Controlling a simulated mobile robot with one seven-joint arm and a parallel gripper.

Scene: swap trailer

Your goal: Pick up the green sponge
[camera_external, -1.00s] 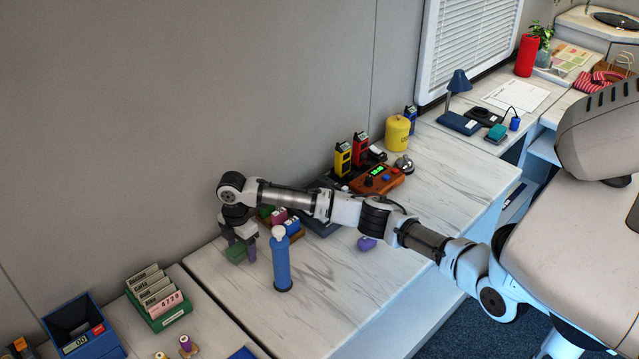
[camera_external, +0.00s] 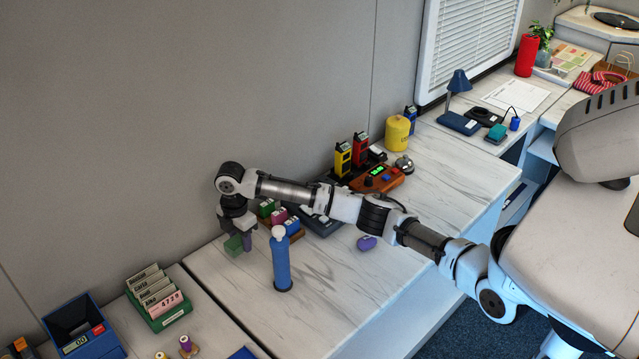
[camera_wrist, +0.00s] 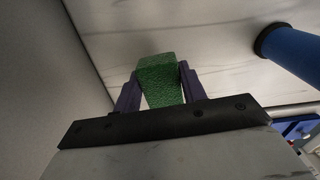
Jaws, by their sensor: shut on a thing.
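The green sponge (camera_external: 233,245) is a small green block near the wall, at the left part of the white marbled table. My gripper (camera_external: 242,243) is shut on it, with the fingers pointing down. In the wrist view the sponge (camera_wrist: 160,80) sits between the two purple fingers of my gripper (camera_wrist: 160,88). It appears held a little above the table, though the size of the gap is hard to tell.
A blue bottle (camera_external: 281,262) stands upright just right of my gripper. A wooden holder (camera_external: 297,235) with coloured items is behind it. A purple object (camera_external: 367,243) lies further right. A green card box (camera_external: 158,299) stands at left. The table front is clear.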

